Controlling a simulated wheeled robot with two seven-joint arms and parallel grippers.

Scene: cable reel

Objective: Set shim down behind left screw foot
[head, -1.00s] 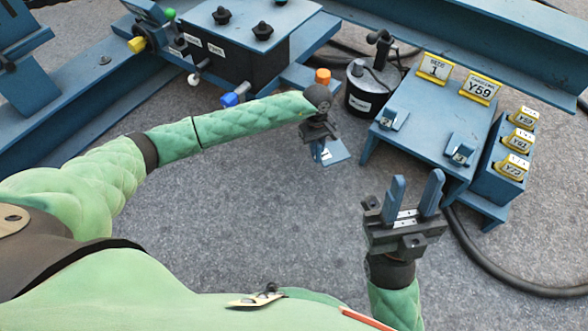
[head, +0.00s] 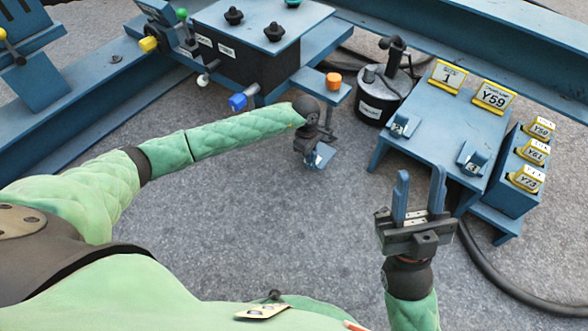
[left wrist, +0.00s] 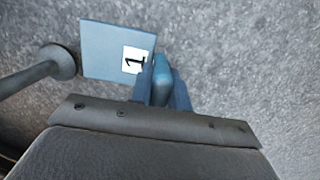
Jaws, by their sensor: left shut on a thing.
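The shim (head: 322,157) is a small flat blue plate at the tip of my left gripper (head: 313,150), which is shut on its edge. In the left wrist view the shim (left wrist: 108,50) shows a white label reading 1, beside the fingers (left wrist: 163,82). A grey rod with a round disc (left wrist: 58,62), seemingly a screw foot, is just left of the shim there; I cannot tell whether they touch. In the head view an orange knob (head: 334,80) tops a blue bracket behind my left gripper. My right gripper (head: 418,195) is open and empty.
A blue stand (head: 430,125) with yellow signs is at the right, beside a black canister (head: 383,95). A blue frame with a dark box (head: 250,65) and coloured knobs is behind my left arm. A black cable (head: 500,280) lies at right. The grey floor in front is clear.

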